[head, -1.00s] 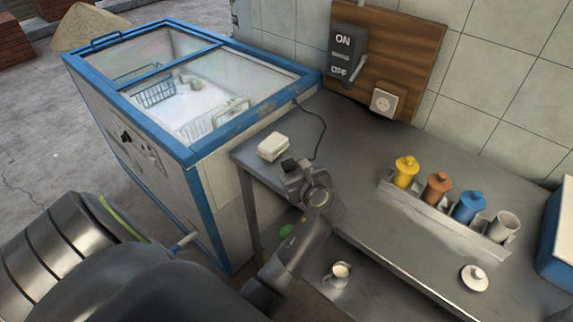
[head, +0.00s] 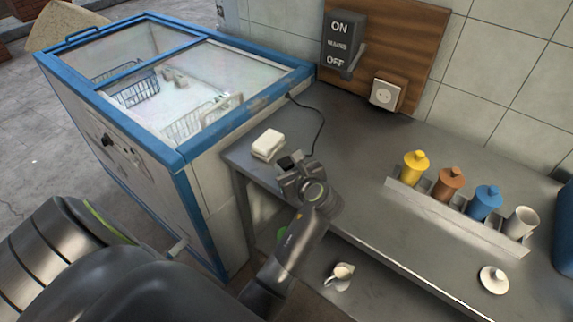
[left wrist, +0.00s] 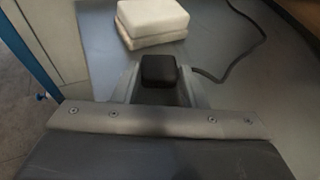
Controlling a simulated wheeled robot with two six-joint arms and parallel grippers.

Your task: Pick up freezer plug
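The black freezer plug (head: 289,160) sits at the tip of my left gripper (head: 292,169), above or on the grey counter (head: 347,189). In the left wrist view the plug (left wrist: 159,72) is between the two fingers of my left gripper (left wrist: 160,82). The fingers flank it closely, and I cannot tell whether they press on it. The black cord (head: 323,123) runs from the freezer (head: 187,156) across the counter toward the plug. My right gripper is not in view.
A white block (head: 267,144) lies just behind the plug. A wall socket (head: 384,94) and an ON/OFF switch (head: 341,44) are on a wooden board. A rack (head: 455,219) of coloured jars stands to the right, with bare counter between.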

